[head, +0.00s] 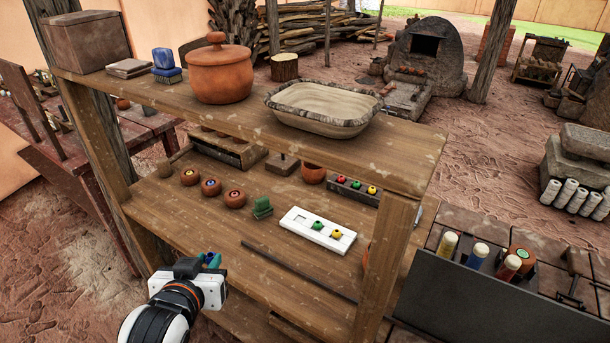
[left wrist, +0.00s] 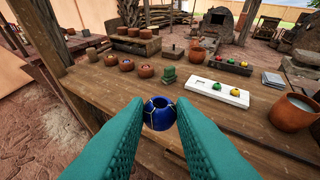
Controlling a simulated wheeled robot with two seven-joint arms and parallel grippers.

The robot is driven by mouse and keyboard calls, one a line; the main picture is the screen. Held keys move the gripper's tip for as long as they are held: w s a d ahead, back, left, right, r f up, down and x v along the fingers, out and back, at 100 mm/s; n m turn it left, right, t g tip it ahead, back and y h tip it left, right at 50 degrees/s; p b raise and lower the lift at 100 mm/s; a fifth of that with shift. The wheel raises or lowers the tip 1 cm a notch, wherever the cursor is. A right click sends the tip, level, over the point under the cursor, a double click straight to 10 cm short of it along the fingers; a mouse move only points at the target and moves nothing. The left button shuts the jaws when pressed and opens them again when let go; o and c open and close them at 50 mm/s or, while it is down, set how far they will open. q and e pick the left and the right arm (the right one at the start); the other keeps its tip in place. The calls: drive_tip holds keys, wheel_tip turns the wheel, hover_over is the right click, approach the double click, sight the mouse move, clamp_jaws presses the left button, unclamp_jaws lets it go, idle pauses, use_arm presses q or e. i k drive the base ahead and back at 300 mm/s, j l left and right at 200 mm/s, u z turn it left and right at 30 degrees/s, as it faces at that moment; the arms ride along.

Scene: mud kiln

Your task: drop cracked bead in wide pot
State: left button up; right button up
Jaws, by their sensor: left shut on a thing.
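My left gripper (head: 211,260) is at the front left of the lower shelf in the head view. In the left wrist view its teal fingers (left wrist: 160,117) are shut on a round blue bead (left wrist: 160,113) with thin gold crack lines and a dark hole. The bead is held in front of the shelf's near edge. An open terracotta pot (left wrist: 291,112) stands at the right of the lower shelf; in the head view the front post mostly hides it. Another terracotta pot (head: 313,174) sits farther back. I cannot tell which is the wide pot. My right gripper is not in view.
The lower shelf (head: 200,222) holds small bead cups (head: 235,198), a green block (head: 262,208), a white bead tray (head: 318,232) and a dark rod. The upper shelf overhangs it, with a lidded pot (head: 219,73) and basin (head: 322,106). A post (head: 385,265) stands front right.

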sight(318, 178)
drive_tip(key=i+j, duration=0.15)
drive_tip(key=j, duration=0.2)
drive_tip(key=i+j, duration=0.15)
drive_tip(key=j, duration=0.15)
drive_tip(key=i+j+z, duration=0.1)
drive_tip(key=j, duration=0.25)
drive_tip(key=i+j, duration=0.3)
drive_tip(key=j, duration=0.35)
drive_tip(key=i+j, duration=0.15)
drive_tip(key=j, duration=0.2)
drive_tip(key=i+j+z, duration=0.1)
drive_tip(key=z, duration=1.85)
